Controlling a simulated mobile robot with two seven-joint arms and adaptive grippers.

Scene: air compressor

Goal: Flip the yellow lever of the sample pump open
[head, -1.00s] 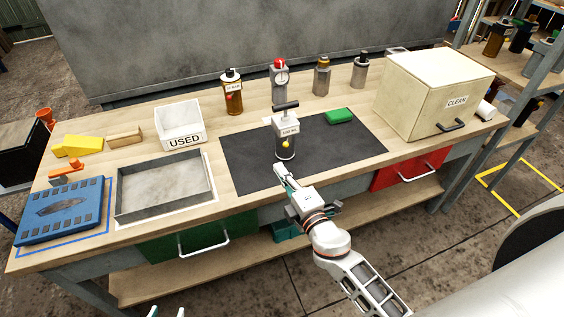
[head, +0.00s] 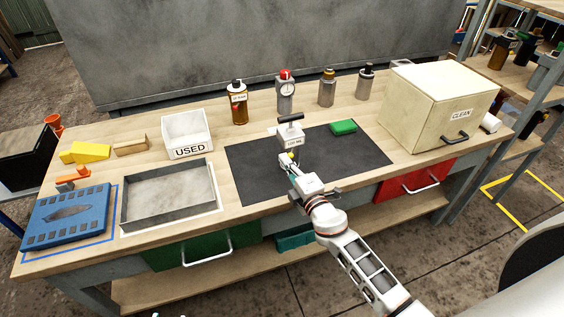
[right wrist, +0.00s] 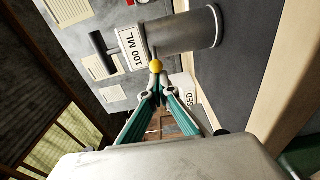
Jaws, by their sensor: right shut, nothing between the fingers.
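The sample pump (head: 291,137) stands upright on the dark mat, grey with a black T-handle and a white label. In the right wrist view the pump (right wrist: 185,33) lies sideways in the picture, its label reading 100 ML. The round yellow lever end (right wrist: 156,66) sticks out below the label. My right gripper (right wrist: 157,83) is shut and empty, its fingertips right at the yellow end; I cannot tell whether they touch. In the head view my right gripper (head: 286,161) is in front of the pump and partly hides its lower body. Only tiny bits of my left gripper show at the bottom edge.
The dark mat (head: 250,175) is clear around the pump except for a green block (head: 343,127) at right. The CLEAN box (head: 425,105) is right; the USED bin (head: 186,132) and grey tray (head: 210,192) are left.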

